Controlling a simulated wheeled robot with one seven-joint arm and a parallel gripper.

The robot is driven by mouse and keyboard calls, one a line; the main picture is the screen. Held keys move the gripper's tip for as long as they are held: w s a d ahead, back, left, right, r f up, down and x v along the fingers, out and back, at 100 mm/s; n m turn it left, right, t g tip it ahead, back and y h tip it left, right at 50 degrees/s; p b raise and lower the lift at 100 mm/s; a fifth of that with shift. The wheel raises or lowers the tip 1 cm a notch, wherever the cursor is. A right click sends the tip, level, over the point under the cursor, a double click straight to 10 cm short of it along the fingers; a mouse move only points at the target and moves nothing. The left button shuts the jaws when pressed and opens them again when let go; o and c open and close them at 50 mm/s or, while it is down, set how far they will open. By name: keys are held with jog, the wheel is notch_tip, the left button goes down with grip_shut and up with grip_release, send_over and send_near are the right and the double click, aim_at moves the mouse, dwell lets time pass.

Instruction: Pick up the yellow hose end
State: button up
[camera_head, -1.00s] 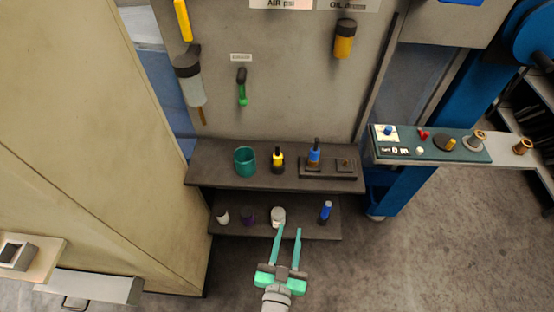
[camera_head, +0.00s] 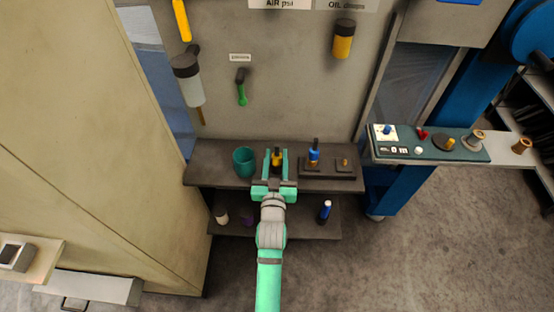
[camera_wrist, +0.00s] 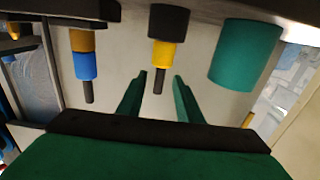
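The yellow hose end (camera_head: 277,159) stands on the upper dark shelf, with a yellow middle and dark ends. In the head view, my gripper (camera_head: 277,153) has one green finger on each side of it, and the gripper partly hides it. In the wrist view, which looks upside down, the yellow hose end (camera_wrist: 165,52) lies ahead of and between the open fingers (camera_wrist: 158,75). A gap shows between the fingers and the hose end there, and I see no contact.
A teal cup (camera_head: 244,162) stands left of the hose end. A blue hose end (camera_head: 314,156) stands to the right on a dark block (camera_head: 330,175). The lower shelf (camera_head: 300,225) holds small items, including a blue one (camera_head: 325,211). The panel wall (camera_head: 290,90) rises behind.

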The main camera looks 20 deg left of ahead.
jog(key=shift+x, duration=3.4)
jog(key=shift+f, duration=0.2)
grip_shut()
